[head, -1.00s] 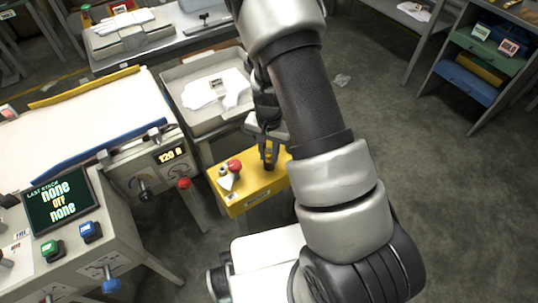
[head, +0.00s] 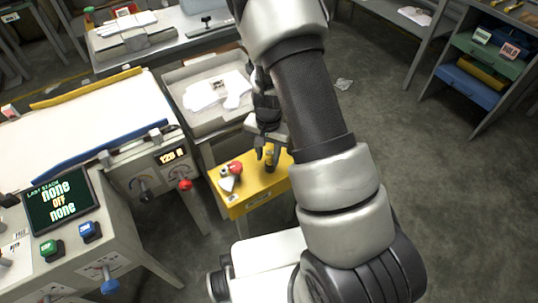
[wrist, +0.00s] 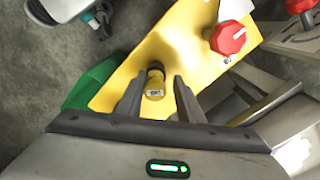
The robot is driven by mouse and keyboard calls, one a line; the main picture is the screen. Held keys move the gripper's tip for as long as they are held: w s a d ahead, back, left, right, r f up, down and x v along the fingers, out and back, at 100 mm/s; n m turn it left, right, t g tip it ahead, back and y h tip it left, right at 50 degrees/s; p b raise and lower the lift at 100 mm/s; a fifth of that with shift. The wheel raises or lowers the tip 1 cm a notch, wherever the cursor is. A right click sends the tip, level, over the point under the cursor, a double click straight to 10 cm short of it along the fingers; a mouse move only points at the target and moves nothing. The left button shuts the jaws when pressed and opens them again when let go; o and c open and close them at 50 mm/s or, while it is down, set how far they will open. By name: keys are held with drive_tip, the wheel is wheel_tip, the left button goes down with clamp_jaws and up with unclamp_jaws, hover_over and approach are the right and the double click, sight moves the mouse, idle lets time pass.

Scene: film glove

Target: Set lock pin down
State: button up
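The lock pin, a small dark and yellow cylinder with a pale marked end, stands on the yellow box top (head: 250,190). It shows in the wrist view (wrist: 155,83) between my two fingers, with gaps on both sides. In the head view the lock pin (head: 270,163) is partly covered by my gripper (head: 267,151). My gripper is open around or just above the pin; the exact height is hard to tell. In the wrist view the fingers (wrist: 158,100) are spread and hold nothing.
A red knob (head: 235,168) and a small white piece (head: 227,183) are on the same yellow box. A tray with white gloves (head: 215,92) stands behind it. A machine with a dark screen (head: 62,200) is at left.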

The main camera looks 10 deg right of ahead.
drive_tip(key=shift+s+d+f, duration=0.5)
drive_tip(key=shift+f, duration=0.15)
drive_tip(key=shift+r, duration=0.3)
wheel_tip(320, 180, up, 25)
drive_tip(key=s+a+n+t+y+p, duration=0.1)
drive_tip(key=s+a+n+p, duration=0.1)
drive_tip(key=p, duration=0.3)
drive_tip(key=s+d+r+n+t+h, duration=0.1)
drive_tip(key=s+r+n+t, duration=0.3)
drive_tip(key=s+r, duration=1.1)
drive_tip(key=shift+s+d+r+n, duration=0.35)
drive_tip(key=shift+r+n, duration=0.25)
drive_tip(key=shift+r, duration=0.35)
